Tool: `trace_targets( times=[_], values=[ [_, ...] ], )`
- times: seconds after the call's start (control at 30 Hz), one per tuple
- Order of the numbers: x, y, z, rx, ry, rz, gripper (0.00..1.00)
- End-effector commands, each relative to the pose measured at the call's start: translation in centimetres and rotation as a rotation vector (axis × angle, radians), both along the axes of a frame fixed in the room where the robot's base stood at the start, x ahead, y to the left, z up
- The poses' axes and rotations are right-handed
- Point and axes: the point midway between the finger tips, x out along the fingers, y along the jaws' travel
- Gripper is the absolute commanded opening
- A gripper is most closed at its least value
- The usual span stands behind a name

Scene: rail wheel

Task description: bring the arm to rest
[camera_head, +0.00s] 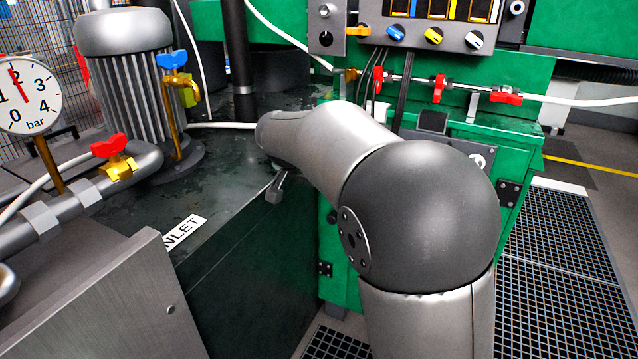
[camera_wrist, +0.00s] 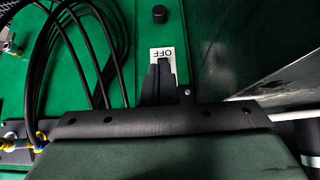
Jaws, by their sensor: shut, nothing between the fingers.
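My arm (camera_head: 345,155) reaches from the lower right of the head view towards the green machine, bent at a large dark joint. Its far end hides most of my gripper there. In the wrist view my gripper's dark fingers (camera_wrist: 158,78) are together, with nothing held between them. They point at a green panel and overlap a white OFF label (camera_wrist: 162,54). I cannot tell whether they touch the panel.
A pressure gauge (camera_head: 27,95), a red-handled valve (camera_head: 112,147) and a motor (camera_head: 130,85) stand at left. Coloured knobs (camera_head: 433,36) and red valves (camera_head: 506,95) are behind the arm. Black cables (camera_wrist: 85,45) hang beside the fingers. Floor grating (camera_head: 560,270) lies clear at right.

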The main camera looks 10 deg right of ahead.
Motion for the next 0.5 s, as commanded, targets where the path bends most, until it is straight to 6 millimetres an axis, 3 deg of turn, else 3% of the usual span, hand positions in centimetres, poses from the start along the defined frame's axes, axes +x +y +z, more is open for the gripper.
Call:
trace_targets(
  times=[0.5],
  values=[
    [-0.98,0.36,0.77,0.0,0.003,-0.001,0.0]
  ],
)
